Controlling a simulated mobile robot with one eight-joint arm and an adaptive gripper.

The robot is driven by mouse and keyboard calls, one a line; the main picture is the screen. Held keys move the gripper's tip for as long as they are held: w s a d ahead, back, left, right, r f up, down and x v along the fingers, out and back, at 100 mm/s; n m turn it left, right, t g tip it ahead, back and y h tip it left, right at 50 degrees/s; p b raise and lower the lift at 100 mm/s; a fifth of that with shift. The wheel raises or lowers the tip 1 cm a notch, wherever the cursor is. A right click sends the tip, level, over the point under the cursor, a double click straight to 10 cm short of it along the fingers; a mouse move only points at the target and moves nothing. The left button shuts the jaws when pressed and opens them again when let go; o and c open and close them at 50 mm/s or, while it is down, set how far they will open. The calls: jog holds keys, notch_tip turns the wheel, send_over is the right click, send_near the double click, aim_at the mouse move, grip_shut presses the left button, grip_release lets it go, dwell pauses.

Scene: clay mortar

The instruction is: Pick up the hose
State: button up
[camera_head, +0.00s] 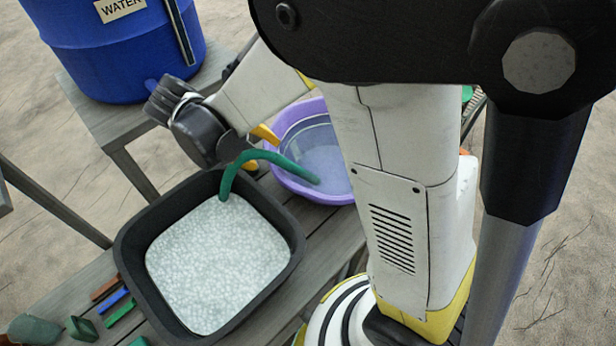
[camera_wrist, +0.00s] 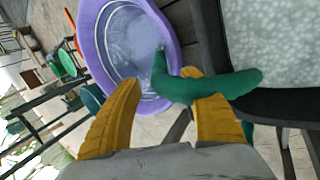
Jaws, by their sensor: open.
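The green hose (camera_head: 262,157) is a short bent piece. In the head view one end hangs over the black tub (camera_head: 130,243) and the other reaches over the purple basin (camera_head: 350,199). In the wrist view the hose (camera_wrist: 215,86) lies just beyond my fingertips, across the gap between the purple basin (camera_wrist: 88,30) and the tub's rim. My gripper (camera_wrist: 168,100) has yellow fingers spread apart with nothing between them. In the head view the dark gripper body is beside the hose, and most of the fingers are hidden.
A blue barrel (camera_head: 135,60) labelled WATER stands on a stand at upper left. The black tub holds a pale speckled material. Small coloured pieces (camera_head: 112,300) and a green pot (camera_head: 33,331) lie on the wooden table at lower left.

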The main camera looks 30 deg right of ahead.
aim_at(282, 162)
jog(key=b+x, duration=0.2)
jog(key=x, duration=0.3)
jog(key=b+x, duration=0.2)
jog(key=x, duration=0.2)
jog(key=shift+w+d+f, duration=0.15)
jog(key=shift+w+f, duration=0.1)
jog(key=shift+f, duration=0.1)
jog(key=shift+r, duration=0.1)
grip_shut()
